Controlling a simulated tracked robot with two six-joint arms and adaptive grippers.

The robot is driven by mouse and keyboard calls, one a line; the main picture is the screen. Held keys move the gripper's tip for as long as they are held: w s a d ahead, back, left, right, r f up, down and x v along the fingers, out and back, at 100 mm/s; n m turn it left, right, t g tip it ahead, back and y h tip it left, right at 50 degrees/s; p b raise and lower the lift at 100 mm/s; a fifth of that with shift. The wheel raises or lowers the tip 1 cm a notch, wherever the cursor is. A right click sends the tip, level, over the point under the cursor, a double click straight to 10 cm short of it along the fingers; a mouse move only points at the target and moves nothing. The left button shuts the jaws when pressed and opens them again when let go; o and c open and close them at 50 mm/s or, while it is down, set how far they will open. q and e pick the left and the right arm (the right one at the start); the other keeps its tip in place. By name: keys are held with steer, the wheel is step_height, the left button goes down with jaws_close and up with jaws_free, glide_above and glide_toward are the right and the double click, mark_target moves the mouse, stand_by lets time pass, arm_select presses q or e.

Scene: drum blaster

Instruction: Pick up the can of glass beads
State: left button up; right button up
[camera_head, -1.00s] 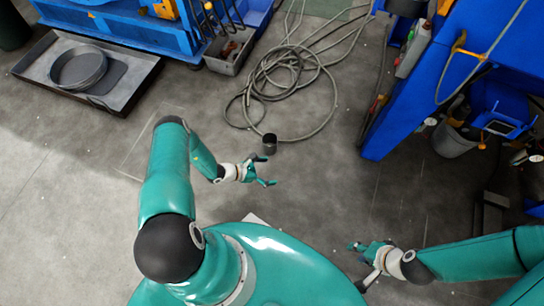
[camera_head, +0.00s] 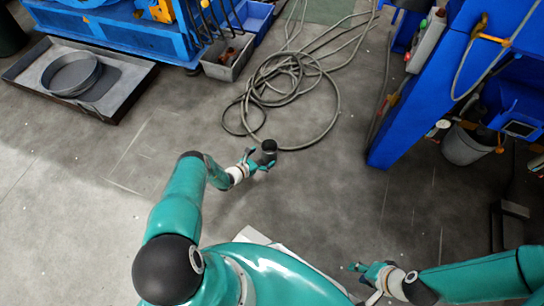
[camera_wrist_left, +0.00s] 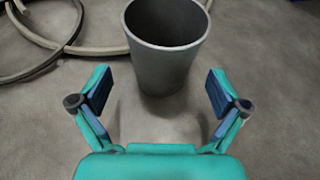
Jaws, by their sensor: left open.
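The can (camera_head: 269,147) is a small dark grey cup-like can, open at the top, on the concrete floor at the near end of the coiled hose. In the left wrist view the can (camera_wrist_left: 166,50) stands upright just beyond the fingertips; its inside looks dark and no beads can be made out. My left gripper (camera_head: 258,162) is open at the can, with one finger on each side of the approach and gaps to its wall in the wrist view (camera_wrist_left: 160,92). My right gripper (camera_head: 358,275) is low at the right, away from the can; its jaw state is unclear.
A grey hose (camera_head: 290,85) lies coiled behind the can. A blue machine frame (camera_head: 405,130) stands at right with a grey bucket (camera_head: 462,148). A tray (camera_head: 110,100) with a round pan (camera_head: 72,74) lies at far left. Floor around the can is mostly clear.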

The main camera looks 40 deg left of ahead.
arm_select(q)
steer(key=shift+b+x, duration=1.75)
steer(key=shift+x, duration=1)
steer(key=shift+d+r, duration=0.1)
steer(key=shift+r, duration=0.1)
steer(key=c, duration=1.2)
steer(key=shift+c, duration=1)
steer(key=shift+r, duration=0.1)
